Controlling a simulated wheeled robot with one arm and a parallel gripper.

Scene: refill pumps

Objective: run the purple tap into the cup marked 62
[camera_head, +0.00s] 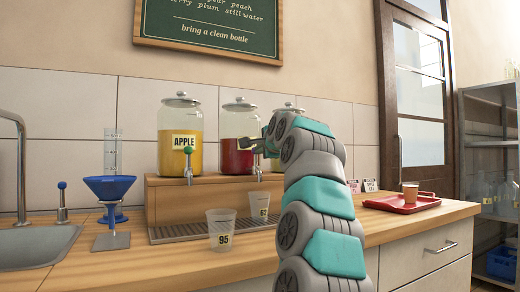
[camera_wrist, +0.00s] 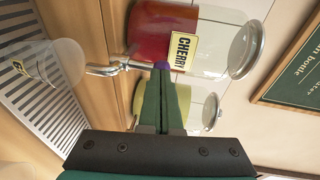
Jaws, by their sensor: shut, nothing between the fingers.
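The purple tap (camera_wrist: 162,65) is on the jar labelled CHERRY (camera_wrist: 166,30), which holds red liquid and also shows in the head view (camera_head: 234,155). Its metal spout (camera_wrist: 103,69) points at the mouth of a clear cup (camera_wrist: 52,66). That cup stands on the drip tray in the head view (camera_head: 259,203); its label seems to read 62. It looks empty, and I see no stream. My gripper (camera_wrist: 163,78) is shut and empty, its green fingertips at the purple knob; I cannot tell whether they touch it. In the head view my gripper (camera_head: 251,144) is in front of the cherry jar.
A cup marked 95 (camera_head: 222,232) stands on the counter before the drip tray (camera_head: 180,233). The APPLE jar (camera_head: 180,125) has a green tap. A third jar (camera_wrist: 200,105) is partly hidden. A blue funnel (camera_head: 109,187) stands left; a red tray (camera_head: 380,203) with a cup lies right.

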